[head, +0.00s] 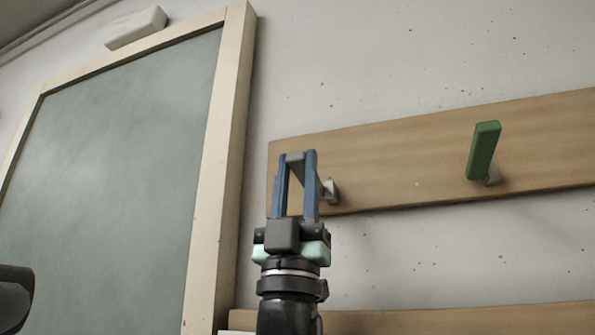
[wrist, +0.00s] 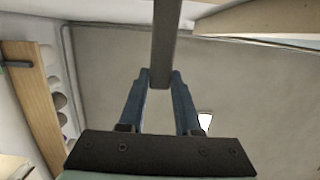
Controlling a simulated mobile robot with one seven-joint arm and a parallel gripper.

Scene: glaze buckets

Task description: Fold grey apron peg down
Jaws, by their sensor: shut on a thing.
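The grey apron peg (head: 297,162) is on a wooden wall board (head: 400,145), near the board's left end. Its grey mount (head: 331,191) shows just right of my gripper. My gripper (head: 297,155) points up in front of the board, its two blue fingers either side of the peg. In the wrist view the peg (wrist: 166,40) is a grey bar coming down from the top edge. The fingertips (wrist: 160,78) of my gripper are shut on its lower end. The peg partly hides behind the fingers in the head view.
A green peg (head: 484,150) stands up from the same board, to the right. A framed grey-green board (head: 120,170) fills the left, its pale frame (head: 228,130) close to my gripper. Another wooden board (head: 430,320) runs below. The wall between is clear.

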